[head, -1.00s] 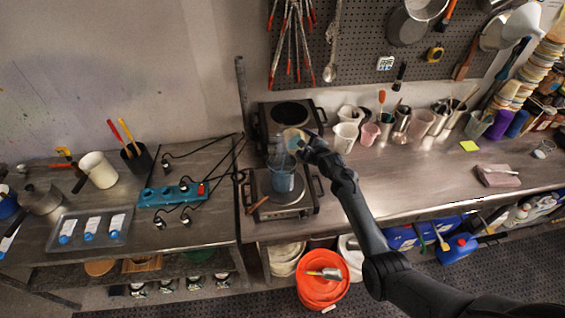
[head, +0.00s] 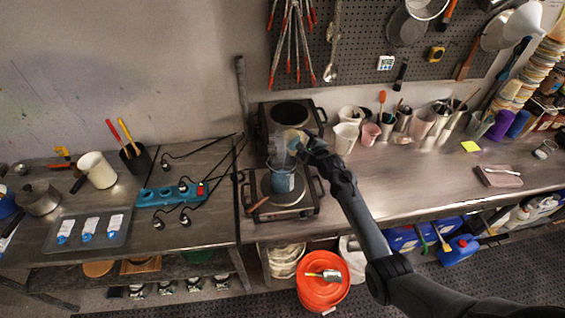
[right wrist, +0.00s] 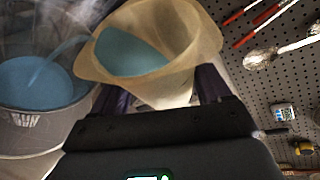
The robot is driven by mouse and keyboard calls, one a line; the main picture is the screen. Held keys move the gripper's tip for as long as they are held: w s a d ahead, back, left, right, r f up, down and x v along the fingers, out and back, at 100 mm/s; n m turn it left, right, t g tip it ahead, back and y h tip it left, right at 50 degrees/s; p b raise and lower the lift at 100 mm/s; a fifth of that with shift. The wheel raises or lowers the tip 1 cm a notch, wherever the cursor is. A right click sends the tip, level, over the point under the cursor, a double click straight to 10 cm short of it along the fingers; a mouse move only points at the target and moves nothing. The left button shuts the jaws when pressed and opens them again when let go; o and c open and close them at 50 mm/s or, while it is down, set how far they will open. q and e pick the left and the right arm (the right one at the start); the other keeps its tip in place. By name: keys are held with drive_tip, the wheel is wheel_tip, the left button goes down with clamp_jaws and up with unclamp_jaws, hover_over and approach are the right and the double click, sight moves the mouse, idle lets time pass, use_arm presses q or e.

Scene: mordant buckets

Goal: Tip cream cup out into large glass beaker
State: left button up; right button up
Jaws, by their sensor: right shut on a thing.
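The cream cup (right wrist: 188,62) is tilted to the left in the right wrist view, with blue liquid inside and a thin blue stream running from its lip. The large glass beaker (head: 281,175) stands on the front hotplate, with blue liquid in it. In the right wrist view the beaker (right wrist: 28,122) is below and left of the cup, and the stream falls into it. My right gripper (head: 301,146) is shut on the cup, just above and right of the beaker. In the head view the gripper partly hides the cup (head: 290,137). My left gripper is not in view.
The front hotplate (head: 297,209) sits at the bench edge, with a second hotplate (head: 314,112) behind it. Several cups and tool pots (head: 348,136) stand to the right. A blue power strip (head: 157,196) lies on the left bench.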

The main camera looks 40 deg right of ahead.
idle(0.3)
drive_tip(key=shift+r+n+b, duration=0.1)
drive_tip(key=shift+n+b, duration=0.2)
drive_tip(key=shift+b, duration=0.05)
drive_tip(key=shift+a+r+h, duration=0.1)
drive_tip(key=shift+r+h, duration=0.1)
drive_tip(key=shift+h, duration=0.1)
idle(0.5)
drive_tip(key=shift+r+n+b, duration=0.15)
drive_tip(key=shift+n+b, duration=0.35)
drive_tip(key=shift+a+r+t, duration=0.15)
drive_tip(key=shift+a+t, duration=0.15)
drive_tip(key=shift+a, duration=0.1)
idle(0.5)
drive_tip(key=shift+a+r+n+h+b, duration=0.3)
drive_tip(key=shift+a+n+h+b, duration=0.1)
drive_tip(key=shift+a+n, duration=0.2)
idle(0.4)
drive_tip(key=shift+f, duration=0.1)
idle(0.4)
drive_tip(key=shift+a+f+n+t+b, duration=0.1)
drive_tip(key=shift+a+n+t+b, duration=0.05)
drive_tip(key=shift+n+t+b, duration=0.3)
